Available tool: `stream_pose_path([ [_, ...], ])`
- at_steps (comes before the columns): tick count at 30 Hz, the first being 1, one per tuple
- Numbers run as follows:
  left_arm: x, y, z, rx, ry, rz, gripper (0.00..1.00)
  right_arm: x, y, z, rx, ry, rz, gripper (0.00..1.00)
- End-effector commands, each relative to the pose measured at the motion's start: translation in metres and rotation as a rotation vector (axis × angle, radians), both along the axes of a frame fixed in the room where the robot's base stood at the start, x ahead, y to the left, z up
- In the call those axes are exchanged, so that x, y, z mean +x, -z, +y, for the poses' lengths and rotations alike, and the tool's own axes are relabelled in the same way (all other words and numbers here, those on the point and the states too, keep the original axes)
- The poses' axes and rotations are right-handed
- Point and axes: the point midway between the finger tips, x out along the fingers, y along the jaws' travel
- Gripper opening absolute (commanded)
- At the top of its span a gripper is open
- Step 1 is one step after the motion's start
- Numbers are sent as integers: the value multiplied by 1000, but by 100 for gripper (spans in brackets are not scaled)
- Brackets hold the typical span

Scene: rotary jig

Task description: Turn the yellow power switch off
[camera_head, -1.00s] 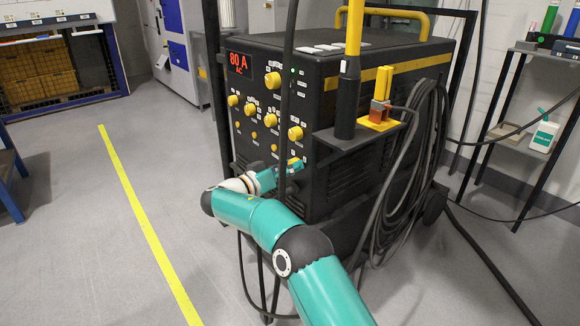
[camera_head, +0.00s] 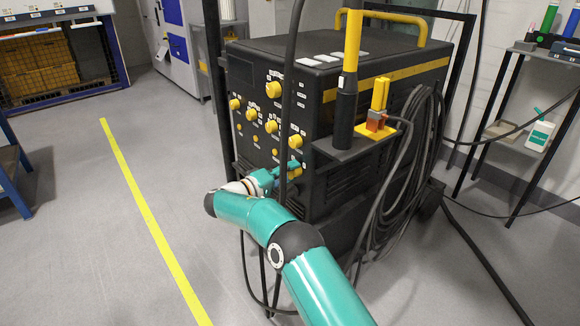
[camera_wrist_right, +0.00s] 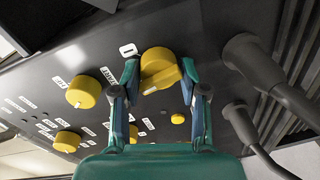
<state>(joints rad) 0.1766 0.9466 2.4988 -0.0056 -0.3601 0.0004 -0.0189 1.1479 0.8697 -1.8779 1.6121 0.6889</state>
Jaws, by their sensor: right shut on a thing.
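The yellow power switch (camera_wrist_right: 160,70) is a round knob with a raised grip bar on the dark front panel of the welding machine (camera_head: 400,98). My right gripper (camera_wrist_right: 160,78) has one finger on each side of this knob and is shut on it. In the head view the right gripper (camera_head: 292,172) is at the lower right of the panel, with a bit of the yellow switch (camera_head: 296,164) showing at its tips. The panel display (camera_head: 240,70) is dark. My left gripper is in no view.
Other yellow knobs (camera_head: 273,89) sit above and left of the switch. A dark cable (camera_head: 288,90) hangs in front of the panel. A torch (camera_head: 346,100) stands in a side holder, with coiled cables (camera_head: 415,130) beside it. The floor left of the machine is clear.

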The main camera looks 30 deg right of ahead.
Motion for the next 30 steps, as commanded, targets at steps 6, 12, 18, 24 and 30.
stream_pose_path([
  [6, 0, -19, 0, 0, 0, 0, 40, 3, -5, 1, -18, -10, 199, 8],
  [12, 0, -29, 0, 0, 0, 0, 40, 3, -4, 1, -33, -11, 372, 8],
  [18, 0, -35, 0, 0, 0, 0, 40, 4, -3, 1, -44, -11, 503, 8],
  [24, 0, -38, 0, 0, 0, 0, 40, 4, -2, 1, -51, -11, 584, 8],
  [30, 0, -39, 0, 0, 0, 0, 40, 4, -1, 1, -53, -10, 617, 9],
])
